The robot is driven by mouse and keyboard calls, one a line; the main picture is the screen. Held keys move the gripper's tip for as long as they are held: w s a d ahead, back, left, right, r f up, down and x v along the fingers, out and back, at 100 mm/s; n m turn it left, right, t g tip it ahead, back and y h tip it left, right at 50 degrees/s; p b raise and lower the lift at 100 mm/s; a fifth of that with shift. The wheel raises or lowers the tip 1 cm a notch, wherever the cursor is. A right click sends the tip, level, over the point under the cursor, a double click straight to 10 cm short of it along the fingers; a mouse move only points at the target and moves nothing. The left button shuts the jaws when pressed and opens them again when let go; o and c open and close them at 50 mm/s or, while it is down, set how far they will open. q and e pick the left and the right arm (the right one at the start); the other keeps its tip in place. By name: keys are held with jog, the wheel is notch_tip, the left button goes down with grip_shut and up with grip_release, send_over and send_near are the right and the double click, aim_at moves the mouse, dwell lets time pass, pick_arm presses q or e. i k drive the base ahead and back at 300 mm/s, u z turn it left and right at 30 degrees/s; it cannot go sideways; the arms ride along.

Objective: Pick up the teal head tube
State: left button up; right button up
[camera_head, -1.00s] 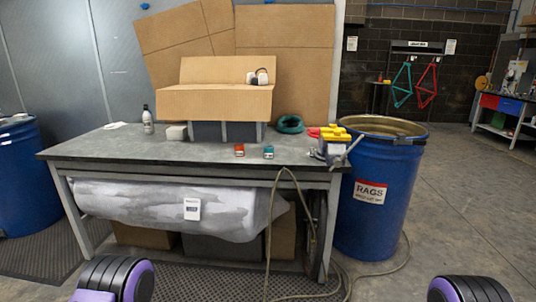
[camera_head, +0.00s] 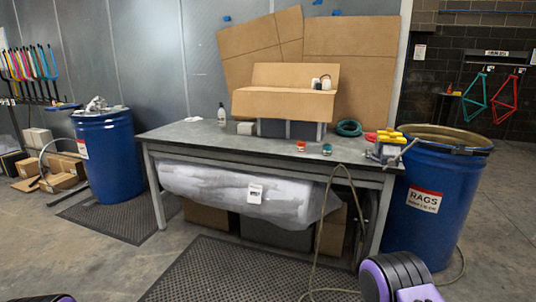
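A small teal block-like piece (camera_head: 327,149), which looks like the teal head tube, sits near the front edge of the grey workbench (camera_head: 185,137), right of its middle. A similar small red piece (camera_head: 300,146) sits just left of it, apart from it. Both are too small to make out in detail. Neither of my grippers shows; only black and purple parts of my arms show at the bottom edge, well short of the bench.
A cardboard box (camera_head: 250,103), a teal coil (camera_head: 349,128), a white bottle (camera_head: 221,115) and a yellow-topped vise (camera_head: 388,146) stand on the bench. Blue drums (camera_head: 108,165) (camera_head: 425,218) flank it. A hose (camera_head: 318,240) hangs in front. Floor with a mat (camera_head: 205,270) lies before it.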

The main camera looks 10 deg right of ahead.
aim_at(327, 151)
jog(key=u, duration=0.3)
jog(key=i, duration=1.8)
jog(key=z, duration=1.45)
jog(key=i, duration=0.75)
jog(key=z, duration=0.8)
